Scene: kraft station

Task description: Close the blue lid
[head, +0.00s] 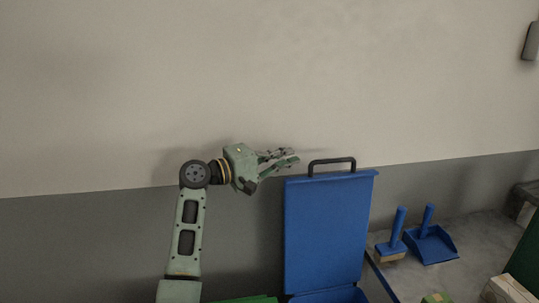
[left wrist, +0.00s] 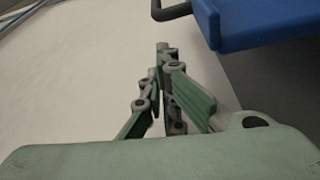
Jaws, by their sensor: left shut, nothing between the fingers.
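The blue lid (head: 326,230) stands open and upright against the wall in the head view, with a black handle (head: 332,162) on its top edge. The top of the blue bin (head: 333,296) shows below it at the bottom edge of the picture. My left gripper (head: 294,157) is shut and empty, just left of the handle and above the lid's upper left corner. In the left wrist view, its fingers (left wrist: 162,50) are together, and the lid's edge (left wrist: 262,22) and handle (left wrist: 172,11) are at the top right. My right gripper is out of view.
A blue brush (head: 393,237) and a blue dustpan (head: 431,243) are on the grey surface right of the lid. A green object (head: 247,300) shows at the bottom edge. The pale wall (head: 400,80) above is clear.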

